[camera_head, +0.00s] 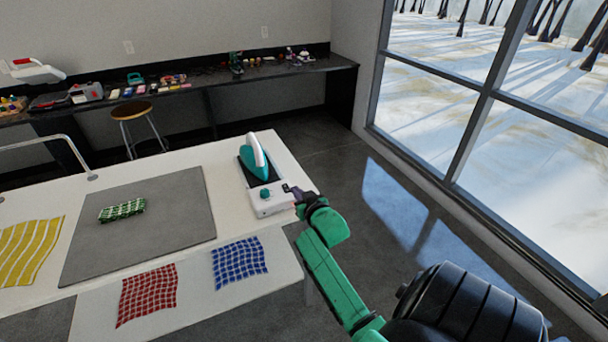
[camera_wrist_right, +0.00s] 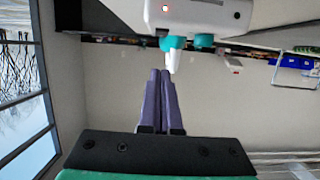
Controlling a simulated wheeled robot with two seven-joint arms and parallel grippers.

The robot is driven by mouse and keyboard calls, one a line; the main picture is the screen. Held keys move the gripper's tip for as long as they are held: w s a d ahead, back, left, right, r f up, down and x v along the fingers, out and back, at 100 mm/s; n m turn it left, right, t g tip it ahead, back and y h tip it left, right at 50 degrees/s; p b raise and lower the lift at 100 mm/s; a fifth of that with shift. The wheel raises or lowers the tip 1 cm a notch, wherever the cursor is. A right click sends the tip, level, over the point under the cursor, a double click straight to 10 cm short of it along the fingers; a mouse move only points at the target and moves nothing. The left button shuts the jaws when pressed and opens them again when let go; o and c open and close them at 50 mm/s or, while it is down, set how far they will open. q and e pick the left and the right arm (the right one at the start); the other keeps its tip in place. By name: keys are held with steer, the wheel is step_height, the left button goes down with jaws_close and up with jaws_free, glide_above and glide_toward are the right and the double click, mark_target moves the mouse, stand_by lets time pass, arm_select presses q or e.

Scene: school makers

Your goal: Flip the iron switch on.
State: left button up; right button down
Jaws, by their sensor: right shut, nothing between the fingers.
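The iron (camera_head: 254,160), teal with a white handle, rests on the dark plate of its white station at the table's right end. The station's white base (camera_head: 279,204) has a teal knob (camera_head: 265,194) on top and small red marks. My right gripper (camera_head: 291,189) is shut and empty at the base's right rear corner; contact is unclear. In the wrist view, its purple fingers (camera_wrist_right: 160,78) point towards the white base (camera_wrist_right: 195,18), which shows a red-lit spot (camera_wrist_right: 165,7) and a small dark spot. I cannot make out the switch or its position. My left gripper is out of view.
The white table holds a grey mat (camera_head: 140,235) with a folded green checked cloth (camera_head: 122,210). Yellow, red (camera_head: 147,293) and blue (camera_head: 240,262) cloths lie around it. A stool (camera_head: 132,112) and a cluttered black counter stand behind. Floor is clear right of the table, beside the window.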

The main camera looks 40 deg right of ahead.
steer(key=v, duration=0.2)
steer(key=f+v, duration=0.1)
steer(key=v, duration=0.1)
steer(key=shift+s+a+r+b, duration=0.1)
steer(key=shift+s+a+b, duration=0.05)
steer(key=shift+s+b, duration=0.2)
steer(key=s+a+f+n+g+y, duration=0.1)
steer(key=s+a+f+g, duration=0.15)
steer(key=f, duration=0.75)
steer(key=s+a+f+n+g+y, duration=0.1)
steer(key=s+a+f, duration=0.25)
steer(key=f, duration=0.55)
steer(key=s+a+f+n+g+y, duration=0.1)
steer(key=s+a+f+g+y, duration=0.15)
steer(key=f, duration=0.75)
steer(key=s+a+f+n+g, duration=0.1)
steer(key=s+a+f+g, duration=0.1)
steer(key=s+f, duration=0.4)
steer(key=s+a+f+n+g, duration=0.1)
steer(key=s+f, duration=0.5)
steer(key=s, duration=0.6)
steer(key=s+a+f+n+g, duration=0.1)
steer(key=s+f+g, duration=0.3)
steer(key=s, duration=0.5)
steer(key=shift+a+f+b, duration=0.45)
steer(key=shift+a+f, duration=0.35)
steer(key=shift+f, duration=0.1)
